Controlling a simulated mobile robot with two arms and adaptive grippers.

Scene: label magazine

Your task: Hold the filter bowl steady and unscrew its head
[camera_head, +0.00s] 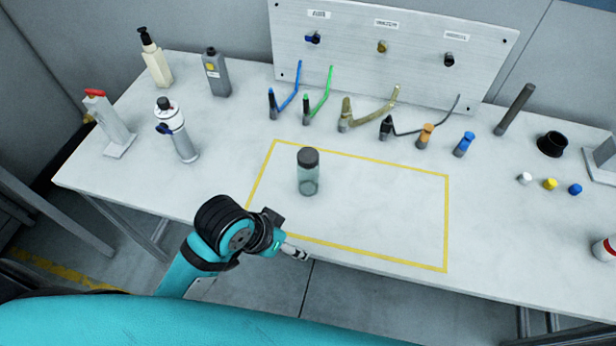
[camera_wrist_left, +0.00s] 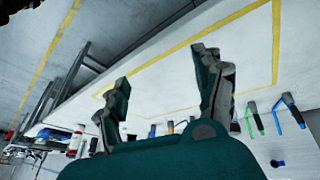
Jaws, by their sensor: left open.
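The filter bowl (camera_head: 309,182) is a clear, greenish cylinder standing upright on the table, inside the left part of a yellow outline. Its dark head (camera_head: 308,156) sits on top of it. My left gripper (camera_head: 297,253) is at the table's front edge, in front of the bowl and apart from it. In the left wrist view my left gripper (camera_wrist_left: 165,72) shows two spread fingers with nothing between them. I cannot make out the bowl in that view. My right gripper is in neither view.
The yellow outline (camera_head: 447,215) is otherwise clear. Behind it stand several fittings with coloured hoses, below a panel (camera_head: 400,45). A white canister (camera_head: 177,130) and bottles stand at the left. Small caps (camera_head: 550,184) and a black ring (camera_head: 552,144) lie at the right.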

